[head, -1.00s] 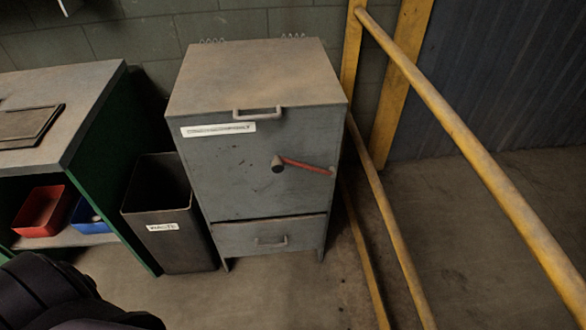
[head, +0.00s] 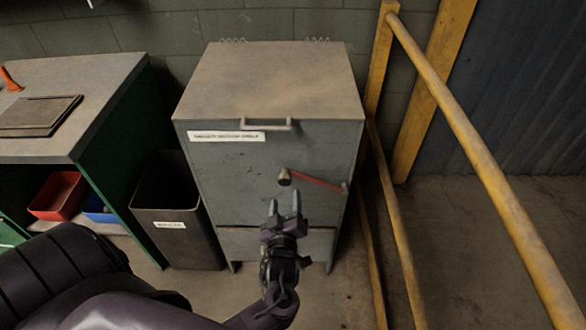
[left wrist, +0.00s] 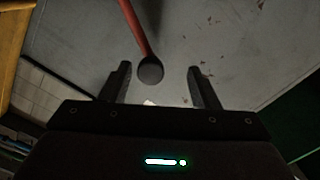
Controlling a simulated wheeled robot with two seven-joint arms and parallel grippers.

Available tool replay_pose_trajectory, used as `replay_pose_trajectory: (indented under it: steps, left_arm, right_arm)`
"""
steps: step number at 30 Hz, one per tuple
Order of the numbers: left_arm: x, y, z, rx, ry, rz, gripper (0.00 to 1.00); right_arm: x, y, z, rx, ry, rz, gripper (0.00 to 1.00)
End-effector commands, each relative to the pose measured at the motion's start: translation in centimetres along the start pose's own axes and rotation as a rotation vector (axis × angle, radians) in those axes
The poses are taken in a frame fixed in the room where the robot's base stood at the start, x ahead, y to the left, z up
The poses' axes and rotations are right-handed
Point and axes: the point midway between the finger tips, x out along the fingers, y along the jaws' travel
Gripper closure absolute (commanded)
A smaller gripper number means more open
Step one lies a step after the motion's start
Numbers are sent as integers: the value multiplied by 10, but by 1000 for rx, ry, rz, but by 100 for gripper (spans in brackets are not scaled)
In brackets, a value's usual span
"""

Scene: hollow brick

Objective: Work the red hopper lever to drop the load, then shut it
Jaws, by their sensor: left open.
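The red lever (head: 318,180) sits on the front of the grey metal hopper cabinet (head: 240,170). My left gripper (head: 285,207) is open in front of the cabinet, just below the hub. In the left wrist view the hub (left wrist: 150,71) appears between the two open fingers (left wrist: 159,82), with the red lever (left wrist: 132,26) running up from it. The fingers look empty, and I cannot tell how far they are from the cabinet face. My right gripper is not in view.
A waste bin (head: 172,220) stands left of the cabinet, beside a green bench (head: 115,72) with red (head: 59,196) and blue bins (head: 100,211). Yellow rails (head: 490,165) stand close on the right. A drawer (head: 250,243) is below the lever.

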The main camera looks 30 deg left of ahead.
Motion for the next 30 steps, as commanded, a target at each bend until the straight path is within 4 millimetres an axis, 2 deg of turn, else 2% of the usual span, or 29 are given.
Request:
replay_pose_trajectory:
  steps: [1, 4, 12, 18, 23, 30]
  left_arm:
    - [0, 6, -12, -35, 29, 3, 44]
    - [4, 10, -22, -64, 56, 5, 44]
    - [45, 12, -25, -62, 57, 8, 44]
    - [70, 11, -25, -61, 54, 6, 44]
    - [78, 10, -25, -62, 53, 5, 44]
    - [78, 10, -25, -62, 52, 5, 46]
  right_arm:
    - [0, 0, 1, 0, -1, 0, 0]
    - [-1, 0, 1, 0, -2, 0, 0]
    - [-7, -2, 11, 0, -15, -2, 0]
    - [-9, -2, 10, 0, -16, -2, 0]
    - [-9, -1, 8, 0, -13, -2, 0]
    - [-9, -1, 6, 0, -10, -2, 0]
